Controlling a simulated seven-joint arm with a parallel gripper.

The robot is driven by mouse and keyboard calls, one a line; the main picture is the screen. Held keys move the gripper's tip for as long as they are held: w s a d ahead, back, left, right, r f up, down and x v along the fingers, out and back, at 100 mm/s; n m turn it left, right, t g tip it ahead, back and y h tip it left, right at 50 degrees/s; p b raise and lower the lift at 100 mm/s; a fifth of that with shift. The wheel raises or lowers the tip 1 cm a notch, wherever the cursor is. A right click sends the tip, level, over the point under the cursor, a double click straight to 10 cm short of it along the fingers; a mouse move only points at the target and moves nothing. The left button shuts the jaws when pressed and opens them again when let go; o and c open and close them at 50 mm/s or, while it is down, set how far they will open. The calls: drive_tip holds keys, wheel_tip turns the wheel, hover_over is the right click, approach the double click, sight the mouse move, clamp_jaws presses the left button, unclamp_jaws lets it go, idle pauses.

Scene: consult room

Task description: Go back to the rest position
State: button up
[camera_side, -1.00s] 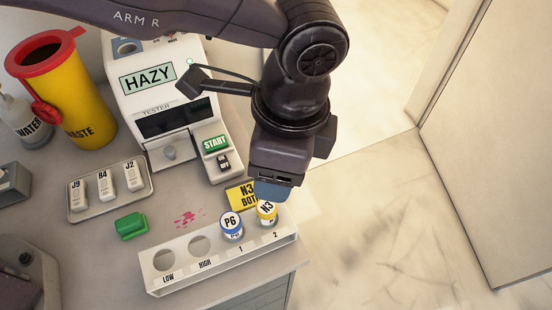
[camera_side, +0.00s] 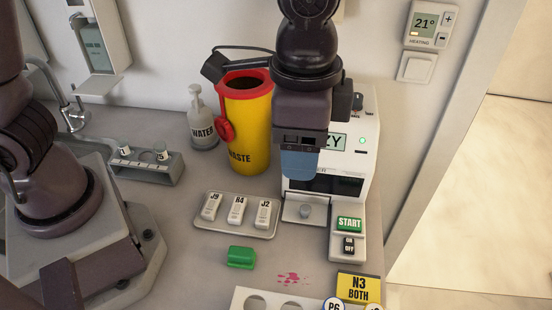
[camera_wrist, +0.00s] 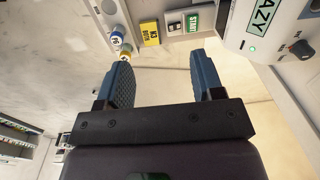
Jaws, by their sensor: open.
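My gripper (camera_side: 300,165) hangs in front of the white tester (camera_side: 357,150) in the side view and covers much of its front. In the wrist view my gripper (camera_wrist: 164,82) is open, its two blue fingers spread with nothing between them. The white rack (camera_side: 240,300) is cut off at the bottom of the side view. The blue-capped P6 vial (camera_side: 334,304) and the yellow-capped N3 vial (camera_side: 373,307) stand at its right end, partly out of frame. The P6 vial (camera_wrist: 116,39) and N3 vial (camera_wrist: 125,51) also show in the wrist view, apart from the fingers.
A yellow waste bin (camera_side: 250,135) and water bottle (camera_side: 202,122) stand behind at left. A tray (camera_side: 235,231) holds three white labelled pieces. A green block (camera_side: 241,257), pink stain (camera_side: 290,279) and yellow N3 BOTH card (camera_side: 358,288) lie in front. START (camera_side: 349,223) is right of my gripper.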

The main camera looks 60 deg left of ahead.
drive_tip(key=s+a+r+n+t, duration=0.1)
drive_tip(key=s+a+r+n, duration=0.1)
drive_tip(key=a, duration=0.5)
drive_tip(key=s+a+r+n+t, duration=0.2)
drive_tip(key=s+a+r+n, duration=0.1)
drive_tip(key=a, duration=0.3)
drive_tip(key=s+a+r+n+t, duration=0.2)
drive_tip(key=s+a+n, duration=0.1)
drive_tip(key=s+a, duration=0.2)
drive_tip(key=shift+a+r+n, duration=0.3)
drive_tip(key=shift+a+n, duration=0.1)
drive_tip(key=shift+a, duration=0.9)
drive_tip(key=shift+s, duration=0.1)
